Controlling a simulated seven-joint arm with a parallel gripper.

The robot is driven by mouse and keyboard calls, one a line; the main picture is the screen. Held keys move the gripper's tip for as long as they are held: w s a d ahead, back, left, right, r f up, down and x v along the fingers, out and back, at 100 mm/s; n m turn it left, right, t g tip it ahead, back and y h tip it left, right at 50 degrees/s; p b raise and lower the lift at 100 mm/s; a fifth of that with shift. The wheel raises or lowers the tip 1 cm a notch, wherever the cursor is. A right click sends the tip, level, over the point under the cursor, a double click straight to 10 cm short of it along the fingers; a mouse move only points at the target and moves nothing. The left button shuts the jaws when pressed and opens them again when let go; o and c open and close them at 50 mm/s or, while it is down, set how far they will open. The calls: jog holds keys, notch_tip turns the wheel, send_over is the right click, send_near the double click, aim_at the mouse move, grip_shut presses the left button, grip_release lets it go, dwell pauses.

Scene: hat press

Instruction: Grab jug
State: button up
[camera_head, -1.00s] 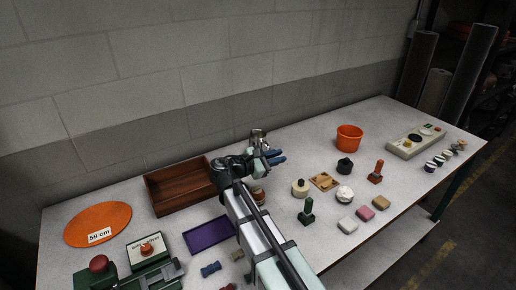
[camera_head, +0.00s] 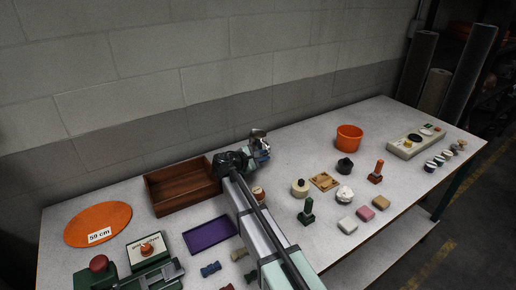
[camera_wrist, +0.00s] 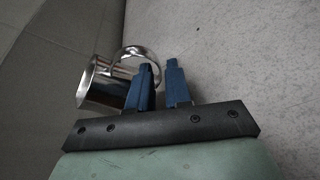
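The shiny metal jug (camera_head: 258,134) stands at the back of the table near the wall, partly hidden by my gripper (camera_head: 262,147). In the wrist view the jug (camera_wrist: 103,88) is left of my blue fingers, and its ring-shaped handle (camera_wrist: 138,49) reaches toward them. My gripper (camera_wrist: 161,78) is open, with a narrow gap between the fingers. The left finger overlaps the handle loop in the picture. The handle's outer edge appears in the gap, but I cannot tell whether it touches either finger.
A brown wooden tray (camera_head: 163,205) lies left of my gripper and a purple tray (camera_head: 210,235) in front of it. An orange bucket (camera_head: 348,142) stands to the right. Several small stamps and blocks lie on the right. The table between jug and bucket is clear.

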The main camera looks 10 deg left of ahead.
jog(key=x, duration=0.4)
jog(key=shift+w+d, duration=0.1)
jog(key=shift+w, duration=0.1)
grip_shut()
dwell(1.2)
